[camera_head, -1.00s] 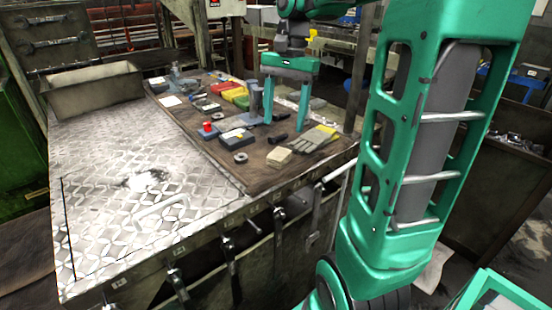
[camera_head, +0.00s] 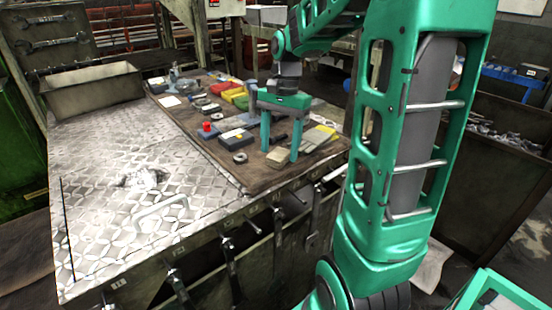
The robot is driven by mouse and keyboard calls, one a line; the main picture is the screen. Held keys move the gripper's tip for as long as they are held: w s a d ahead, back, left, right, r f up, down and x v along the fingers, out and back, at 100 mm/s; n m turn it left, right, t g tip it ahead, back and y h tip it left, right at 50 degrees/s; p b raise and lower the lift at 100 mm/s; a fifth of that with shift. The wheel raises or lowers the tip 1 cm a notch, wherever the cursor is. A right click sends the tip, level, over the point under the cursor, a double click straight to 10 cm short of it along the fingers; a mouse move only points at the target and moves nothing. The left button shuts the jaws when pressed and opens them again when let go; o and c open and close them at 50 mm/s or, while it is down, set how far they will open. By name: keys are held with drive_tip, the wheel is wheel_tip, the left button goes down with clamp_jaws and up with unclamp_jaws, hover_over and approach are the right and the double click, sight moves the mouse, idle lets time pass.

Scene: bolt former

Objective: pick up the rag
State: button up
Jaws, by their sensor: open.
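A small beige folded piece that looks like the rag (camera_head: 278,158) lies near the front edge of the brown work mat. My gripper (camera_head: 280,155) is open, pointing down, with its two green fingers on either side of the beige piece in this view. The fingertips look low, close to the mat. I cannot tell whether they touch the rag or the mat. Part of the rag is hidden by the fingers.
Grey-green gloves with yellow (camera_head: 318,137) lie just right of my gripper. A dark box (camera_head: 231,137), a metal ring (camera_head: 240,157) and a red-topped item (camera_head: 207,127) lie to the left. The patterned metal plate (camera_head: 110,215) is mostly clear.

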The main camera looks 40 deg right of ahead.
sight(278, 154)
drive_tip(key=shift+a+f, duration=0.1)
drive_tip(key=shift+f, duration=0.45)
drive_tip(key=c, duration=1.1)
drive_tip(key=shift+r, duration=0.1)
drive_tip(key=shift+r, duration=0.6)
wheel_tip(278, 154, up, 3)
drive_tip(key=shift+f, duration=0.1)
drive_tip(key=s+a+r, duration=0.1)
drive_tip(key=a+r, duration=0.1)
drive_tip(key=a, duration=0.1)
drive_tip(key=s+a+r, duration=0.2)
drive_tip(key=a, duration=0.2)
drive_tip(key=s+a+r, duration=0.1)
drive_tip(key=a+r, duration=0.1)
drive_tip(key=a, duration=0.1)
drive_tip(key=shift+s+a+r, duration=0.25)
drive_tip(key=shift+a+r, duration=0.15)
